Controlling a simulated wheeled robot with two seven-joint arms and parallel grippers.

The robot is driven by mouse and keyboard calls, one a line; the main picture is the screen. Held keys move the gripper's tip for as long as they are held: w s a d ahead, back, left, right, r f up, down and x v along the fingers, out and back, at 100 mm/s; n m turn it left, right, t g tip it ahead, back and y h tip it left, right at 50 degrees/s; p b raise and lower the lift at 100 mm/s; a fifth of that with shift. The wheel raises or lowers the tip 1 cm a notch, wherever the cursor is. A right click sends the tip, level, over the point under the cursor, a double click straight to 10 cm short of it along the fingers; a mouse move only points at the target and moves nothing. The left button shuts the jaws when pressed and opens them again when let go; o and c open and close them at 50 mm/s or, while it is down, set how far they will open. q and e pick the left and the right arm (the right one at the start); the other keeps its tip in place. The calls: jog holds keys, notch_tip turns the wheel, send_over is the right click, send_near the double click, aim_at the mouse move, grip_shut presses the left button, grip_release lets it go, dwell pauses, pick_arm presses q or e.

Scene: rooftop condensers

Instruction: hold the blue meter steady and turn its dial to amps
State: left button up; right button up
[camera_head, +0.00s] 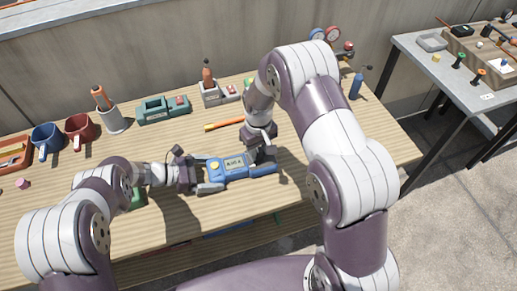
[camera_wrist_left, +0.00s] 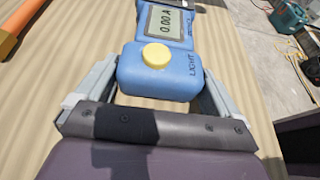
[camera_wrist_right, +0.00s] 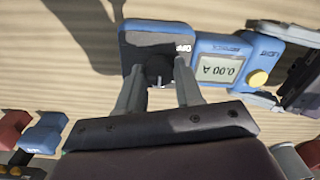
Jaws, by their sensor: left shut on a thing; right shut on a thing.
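The blue meter (camera_head: 236,171) lies face up on the wooden table in the head view. My left gripper (camera_head: 209,173) is shut on its left end, one finger along each side. The left wrist view shows the meter's yellow LIGHT button (camera_wrist_left: 156,56) and its screen (camera_wrist_left: 168,24), which reads 0.00 A. My right gripper (camera_wrist_right: 160,72) is shut on the black dial (camera_wrist_right: 158,78) at the meter's other end, with a finger on each side. An OFF mark (camera_wrist_right: 183,47) shows beside the right finger. The fingers hide part of the dial, and I cannot see its pointer clearly.
An orange-handled tool (camera_head: 223,124) lies behind the meter. Blue (camera_head: 47,138) and red (camera_head: 80,130) mugs, a grey cup (camera_head: 112,120), a green holder (camera_head: 163,110) and a grey holder (camera_head: 218,95) stand further back. A second table (camera_head: 440,70) stands at right.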

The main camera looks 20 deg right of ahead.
aim_at(259, 153)
jog(key=o, duration=1)
jog(key=shift+o, duration=0.2)
notch_tip(259, 153, up, 12)
pick_arm(q)
jog(key=o, duration=1)
jog(key=p+v, duration=0.1)
jog(key=v, duration=0.8)
pick_arm(e)
jog(key=shift+r, duration=0.75)
